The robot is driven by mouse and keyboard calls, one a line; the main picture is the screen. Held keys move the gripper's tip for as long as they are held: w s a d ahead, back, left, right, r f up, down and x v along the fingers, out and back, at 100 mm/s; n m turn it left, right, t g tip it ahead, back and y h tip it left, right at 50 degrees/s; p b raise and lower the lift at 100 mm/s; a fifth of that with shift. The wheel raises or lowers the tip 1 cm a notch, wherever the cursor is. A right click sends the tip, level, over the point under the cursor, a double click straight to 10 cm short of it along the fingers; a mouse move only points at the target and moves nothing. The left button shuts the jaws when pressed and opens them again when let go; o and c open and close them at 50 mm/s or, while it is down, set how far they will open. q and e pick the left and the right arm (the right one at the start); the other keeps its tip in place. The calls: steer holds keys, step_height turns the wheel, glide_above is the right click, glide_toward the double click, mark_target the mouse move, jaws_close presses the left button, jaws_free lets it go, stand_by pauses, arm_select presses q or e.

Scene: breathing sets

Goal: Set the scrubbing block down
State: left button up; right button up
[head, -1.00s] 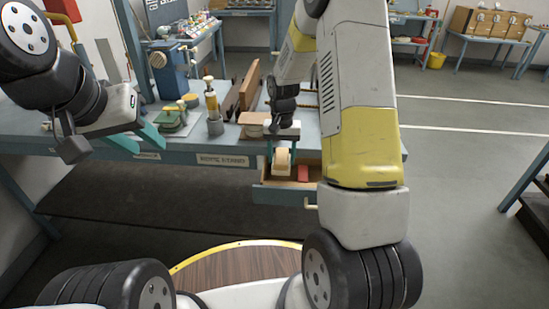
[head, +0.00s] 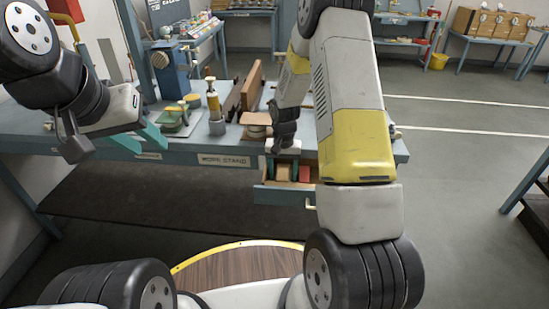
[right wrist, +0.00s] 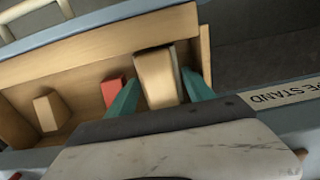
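The scrubbing block (right wrist: 155,78), a tan block with a paler side, is between the teal fingers of my right gripper (right wrist: 160,92) in the right wrist view. The fingers sit close against its two sides. In the head view the block (head: 283,173) is low inside the open drawer (head: 283,196), partly hidden by the drawer front and my gripper. Whether it touches the drawer floor cannot be told. My left gripper (head: 138,140) is empty, its teal fingers apart, over the left part of the bench.
A red block (right wrist: 114,90) lies in the drawer beside the held block, and another tan block (right wrist: 46,112) lies farther left in the wrist view. The drawer walls are close around my right gripper. The bench (head: 185,148) carries a pump bottle (head: 213,100) and upright boards (head: 250,86).

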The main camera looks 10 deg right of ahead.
mark_target(283, 172)
steer(key=shift+o, duration=0.9)
steer(key=shift+r, duration=0.1)
step_height(283, 172, up, 12)
steer(key=s+r+n+t+y, duration=0.1)
steer(key=s+r+t, duration=0.1)
steer(key=s+r, duration=0.45)
steer(key=s+r+n+t, duration=0.1)
steer(key=s+r, duration=0.3)
steer(key=r, duration=0.6)
steer(key=s+a+r+n+t, duration=0.1)
steer(key=s+r, duration=0.1)
steer(key=s, duration=0.5)
steer(key=s+a+r+t+y, duration=0.1)
steer(key=s+r+t, duration=0.1)
steer(key=s, duration=0.4)
steer(key=shift+s+r+n, duration=0.4)
steer(key=shift+r, duration=0.05)
steer(key=shift+a, duration=0.1)
